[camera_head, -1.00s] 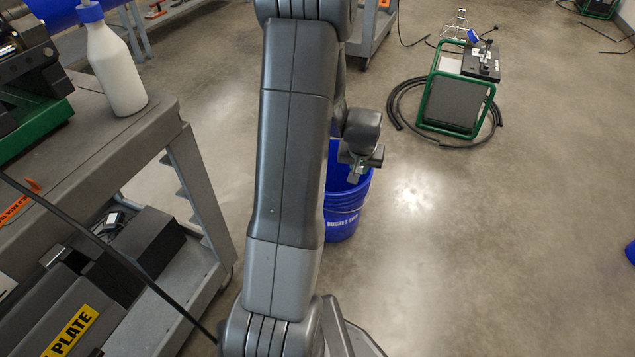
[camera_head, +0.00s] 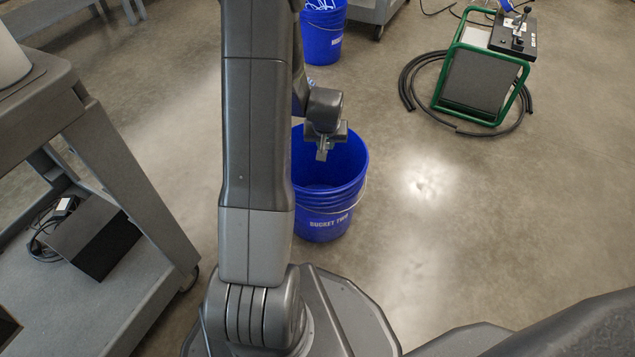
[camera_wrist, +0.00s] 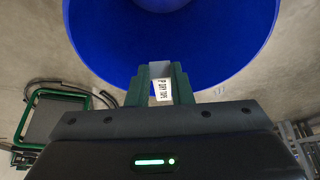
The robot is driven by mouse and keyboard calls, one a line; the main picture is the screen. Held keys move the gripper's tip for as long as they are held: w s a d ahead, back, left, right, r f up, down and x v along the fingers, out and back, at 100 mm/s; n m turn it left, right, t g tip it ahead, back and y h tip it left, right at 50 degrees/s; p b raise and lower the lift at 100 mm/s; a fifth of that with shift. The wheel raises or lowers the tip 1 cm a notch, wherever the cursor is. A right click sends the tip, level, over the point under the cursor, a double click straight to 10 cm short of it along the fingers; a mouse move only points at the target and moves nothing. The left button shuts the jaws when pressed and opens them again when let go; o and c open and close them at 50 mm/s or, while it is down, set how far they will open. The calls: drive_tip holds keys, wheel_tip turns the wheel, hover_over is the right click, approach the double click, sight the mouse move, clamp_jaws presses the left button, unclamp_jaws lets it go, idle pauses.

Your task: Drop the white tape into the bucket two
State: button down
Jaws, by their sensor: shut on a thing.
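Bucket two (camera_head: 335,205), blue with white lettering and a wire handle, stands on the floor in the head view. Its open mouth faces up, and it also fills the top of the wrist view (camera_wrist: 95,40). My gripper (camera_head: 322,152) appears over the bucket's mouth in the head view. In the wrist view my gripper (camera_wrist: 160,88) is shut on the white tape (camera_wrist: 161,90), a small white piece with dark print between the two dark green fingers. The bucket's inside lies beyond the fingertips. The tape cannot be made out in the head view.
A grey cart (camera_head: 130,190) stands at the left with a black box (camera_head: 95,240) on its lower shelf. Another blue bucket (camera_head: 322,42) stands behind. A green-framed unit (camera_head: 480,80) with a coiled black hose is at the back right.

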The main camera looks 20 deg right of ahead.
wheel_tip(320, 180, down, 5)
drive_tip(key=b, duration=0.3)
drive_tip(key=c, duration=1.2)
unclamp_jaws()
drive_tip(key=shift+r, duration=0.1)
drive_tip(key=p+v, duration=0.5)
drive_tip(key=v, duration=0.8)
drive_tip(key=shift+s+a+r+p, duration=0.15)
drive_tip(key=shift+s+r+p, duration=0.1)
drive_tip(key=shift+p, duration=0.1)
drive_tip(key=shift+f, duration=0.1)
